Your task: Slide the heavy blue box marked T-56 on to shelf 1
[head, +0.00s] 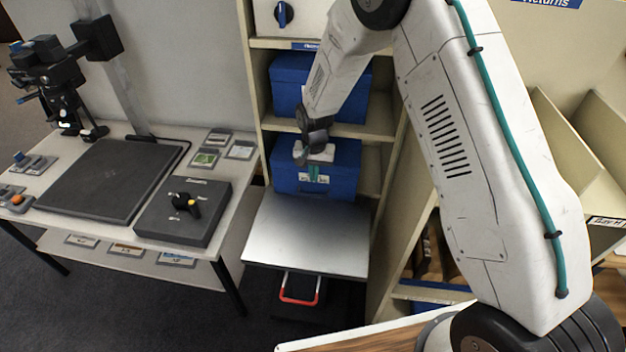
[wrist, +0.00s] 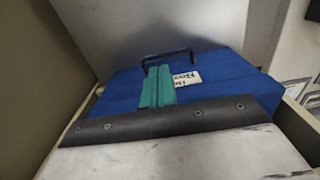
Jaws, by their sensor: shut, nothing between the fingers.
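A blue box (head: 345,178) with a small white label sits in the shelf unit's lower opening, just behind a silver platform (head: 310,238). In the wrist view the same blue box (wrist: 220,80) fills the middle, with a dark loop and a white label (wrist: 186,77) whose writing I cannot read surely. My gripper (head: 313,174) is shut and empty, its teal fingers at the box's front and partly over the label. The fingers also show in the wrist view (wrist: 158,84). I cannot tell whether they touch the box.
Another blue box (head: 290,85) sits on the shelf above. The shelf unit's cream upright (head: 389,190) stands close on the right. A red handle (head: 299,291) hangs below the platform. A table with a dark board (head: 108,180) and copy stand is at left.

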